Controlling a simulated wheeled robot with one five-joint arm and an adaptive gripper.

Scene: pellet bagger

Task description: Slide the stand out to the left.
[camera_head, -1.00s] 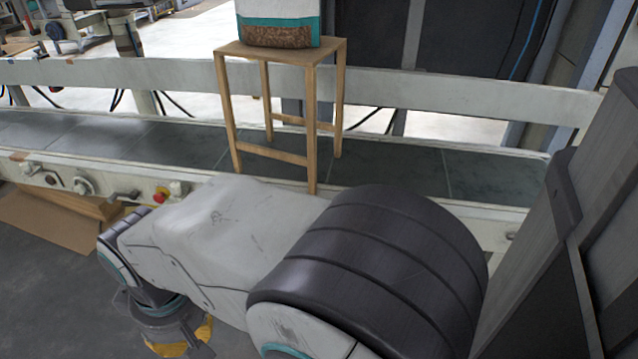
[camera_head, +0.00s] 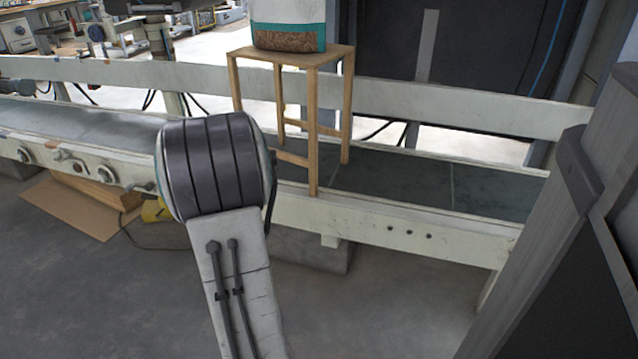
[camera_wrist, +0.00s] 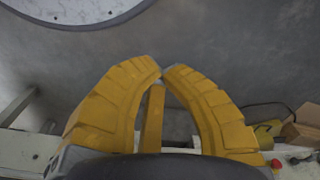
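The stand (camera_head: 304,55) is a small wooden table with thin legs. It stands upright on the grey conveyor belt in the head view. A white and teal bag (camera_head: 289,30) with a brown panel rests on its top, cut off above. My gripper is hidden behind my arm in the head view. In the wrist view, its yellow fingers (camera_wrist: 163,70) curve in until the tips nearly meet, with a narrow yellow part between them. I see no held object, and the stand is not identifiable there.
The conveyor (camera_head: 95,125) has a pale front rail with knobs and a long back rail (camera_head: 420,97). A grey post (camera_head: 560,230) stands close on the right. Cardboard (camera_head: 70,205) lies on the floor at left. The belt left of the stand looks clear.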

